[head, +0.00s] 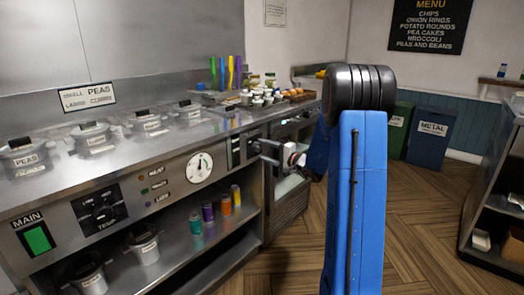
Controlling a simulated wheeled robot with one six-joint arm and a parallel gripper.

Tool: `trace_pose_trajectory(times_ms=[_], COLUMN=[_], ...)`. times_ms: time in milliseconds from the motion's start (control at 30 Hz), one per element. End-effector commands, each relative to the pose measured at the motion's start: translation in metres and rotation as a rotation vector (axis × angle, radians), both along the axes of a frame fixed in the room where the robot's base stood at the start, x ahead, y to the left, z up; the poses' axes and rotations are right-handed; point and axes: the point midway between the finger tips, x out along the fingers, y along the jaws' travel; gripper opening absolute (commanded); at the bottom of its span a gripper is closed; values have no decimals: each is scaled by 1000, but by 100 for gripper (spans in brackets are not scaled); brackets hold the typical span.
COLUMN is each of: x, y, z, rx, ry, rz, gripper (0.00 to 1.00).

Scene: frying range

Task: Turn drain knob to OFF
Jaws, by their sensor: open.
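My gripper (264,151) is near the middle of the head view, at the end of my blue arm. Its jaws are open and point left at the right end of the range's steel front panel (70,190). I cannot tell whether the jaws touch anything. No drain knob can be made out with certainty; small dark controls (236,150) sit just left of the jaws, and the gripper and arm hide part of the panel there. A black knob on a square plate (103,212), marked TEMP, is at the left of the panel, far from my gripper.
A green MAIN switch (38,240), a round white gauge (199,168) and small lamps are on the panel. Lidded pots (25,158) stand on the counter. Coloured bottles (208,211) stand on the shelf below. Bins (428,138) stand behind; wooden floor (415,220) is clear at right.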

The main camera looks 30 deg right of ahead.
Motion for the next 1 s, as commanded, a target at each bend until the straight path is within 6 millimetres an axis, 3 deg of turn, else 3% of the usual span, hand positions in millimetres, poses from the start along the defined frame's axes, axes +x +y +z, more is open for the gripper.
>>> trace_pose_trajectory(times_ms=[600,800,1000], x=[-114,-136,-145], y=[-42,-49,-52], z=[1,0,0], rx=[-1,0,-1], ry=[0,1,1], rz=[-3,-1,0], gripper=[52,52,52])
